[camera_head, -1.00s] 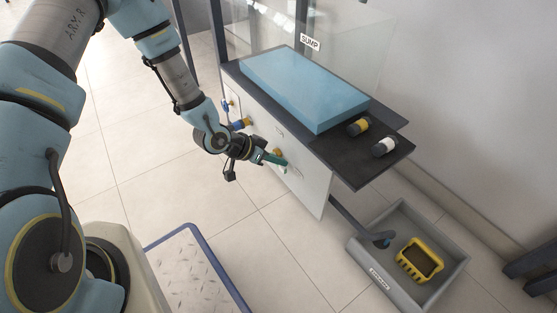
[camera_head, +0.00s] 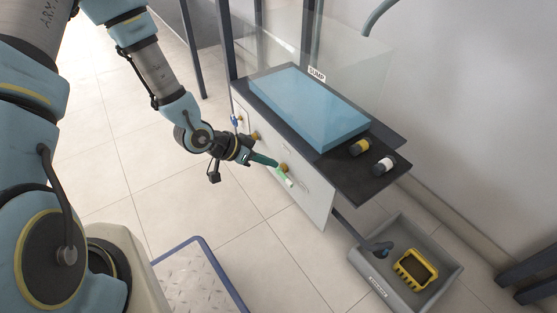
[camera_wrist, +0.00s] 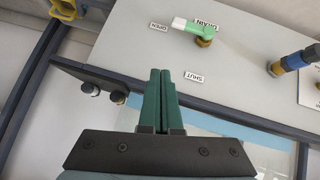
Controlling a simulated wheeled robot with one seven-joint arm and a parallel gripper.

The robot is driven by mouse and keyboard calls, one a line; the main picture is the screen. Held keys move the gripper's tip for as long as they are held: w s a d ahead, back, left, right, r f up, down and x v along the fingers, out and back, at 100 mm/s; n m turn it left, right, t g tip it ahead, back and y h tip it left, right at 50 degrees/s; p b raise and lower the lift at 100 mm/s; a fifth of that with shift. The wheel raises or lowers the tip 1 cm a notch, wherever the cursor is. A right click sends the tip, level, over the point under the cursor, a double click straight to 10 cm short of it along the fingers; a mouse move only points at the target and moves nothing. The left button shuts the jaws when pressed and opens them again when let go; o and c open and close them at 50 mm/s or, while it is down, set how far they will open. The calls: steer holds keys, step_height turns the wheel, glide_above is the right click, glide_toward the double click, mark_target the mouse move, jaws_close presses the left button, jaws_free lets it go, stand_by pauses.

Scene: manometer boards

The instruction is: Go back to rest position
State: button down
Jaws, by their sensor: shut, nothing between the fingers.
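My gripper (camera_head: 268,160) is shut and empty, its two green fingers (camera_wrist: 162,90) pressed together in the wrist view. It is held out in front of the white board (camera_head: 305,195), close to the drain valve. That valve has a green handle with a white tip (camera_wrist: 189,26) on a brass body (camera_wrist: 204,42). The handle points toward the OPEN label (camera_wrist: 158,27), away from the SHUT label (camera_wrist: 193,77). In the wrist view the fingertips show apart from the handle. The handle also shows in the head view (camera_head: 284,177), just beyond the fingertips.
A blue sump block (camera_head: 310,108) sits on the dark shelf (camera_head: 375,180), with yellow and white cylinders at its right end. A grey bin (camera_head: 450,270) holding a yellow device (camera_head: 415,269) stands on the floor. A blue-handled valve (camera_wrist: 297,60) is beside the drain valve.

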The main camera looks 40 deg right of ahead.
steer(key=shift+v, duration=0.8)
steer(key=w+a+r+n+t+y, duration=0.2)
steer(key=w+a+r+n, duration=0.15)
steer(key=w+a, duration=0.4)
steer(key=w+a+r+n+t+y, duration=0.2)
steer(key=w+a+r+t+y, duration=0.15)
steer(key=w+a, duration=0.4)
steer(key=s+a+r+n+g+y, duration=0.1)
steer(key=s+a+r+n+y, duration=0.15)
steer(key=a+r+n, duration=0.5)
steer(key=s+a+r+n+y, duration=0.1)
steer(key=s+a+r+n, duration=0.2)
steer(key=a+r, duration=0.8)
step_height(320, 180, up, 34)
steer(key=a+p, duration=0.2)
steer(key=p, duration=3.5)
steer(key=shift+a, duration=0.25)
steer(key=shift+w+f, duration=0.1)
steer(key=shift+w, duration=0.05)
